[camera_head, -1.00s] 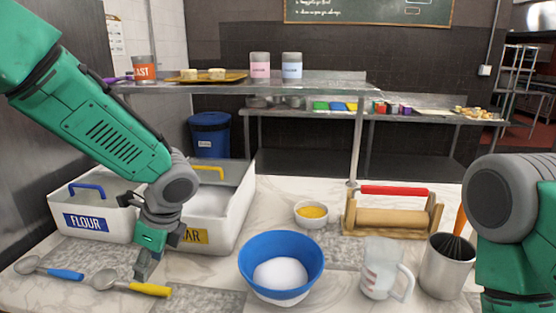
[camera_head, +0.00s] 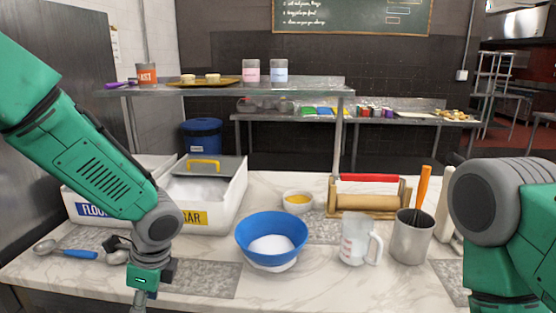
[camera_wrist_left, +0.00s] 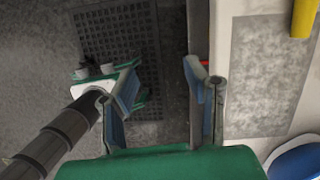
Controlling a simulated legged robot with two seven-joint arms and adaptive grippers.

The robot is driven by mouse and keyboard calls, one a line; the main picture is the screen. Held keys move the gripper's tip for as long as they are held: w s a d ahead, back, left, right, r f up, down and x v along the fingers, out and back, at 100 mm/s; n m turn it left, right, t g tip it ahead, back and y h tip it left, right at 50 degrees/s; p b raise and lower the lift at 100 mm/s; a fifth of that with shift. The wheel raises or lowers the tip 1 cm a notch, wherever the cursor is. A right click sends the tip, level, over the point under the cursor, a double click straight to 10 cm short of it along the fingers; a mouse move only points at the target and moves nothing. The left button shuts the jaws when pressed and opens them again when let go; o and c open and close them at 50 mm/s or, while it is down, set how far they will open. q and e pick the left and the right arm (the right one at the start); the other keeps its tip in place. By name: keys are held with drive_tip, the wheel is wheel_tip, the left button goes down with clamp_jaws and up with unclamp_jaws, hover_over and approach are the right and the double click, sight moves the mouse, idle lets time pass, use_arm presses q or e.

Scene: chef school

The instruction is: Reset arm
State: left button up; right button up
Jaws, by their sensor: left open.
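My left gripper (camera_head: 139,306) hangs low at the front edge of the marble counter (camera_head: 60,278) in the head view, its fingertips cut off by the frame. In the left wrist view the gripper (camera_wrist_left: 162,64) is open and empty, its fingers spread over the floor beside the counter edge. My right arm shows at the right of the head view, but its gripper is outside the frame.
A blue-handled spoon (camera_head: 75,254), a sugar bin (camera_head: 230,212), a blue bowl (camera_head: 262,237) of white powder, a measuring jug (camera_head: 356,240) and a metal utensil pot (camera_head: 411,240) stand on the counter. A yellow handle (camera_wrist_left: 304,18) shows in the left wrist view.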

use_arm(q)
drive_tip(key=s+d+f+n+g+h+b, duration=0.1)
drive_tip(key=s+d+f+n+h+b, duration=0.25)
drive_tip(key=s+f+n, duration=0.95)
drive_tip(key=s+a+f+n+t+b, duration=0.1)
drive_tip(key=s+a+f+n, duration=0.3)
drive_tip(key=s+f, duration=0.9)
drive_tip(key=shift+s+a+f+t+b, duration=0.2)
drive_tip(key=shift+s+a+t+b, duration=0.25)
drive_tip(key=shift+s+a, duration=0.45)
drive_tip(key=shift+w+a, duration=0.1)
drive_tip(key=shift+w, duration=0.2)
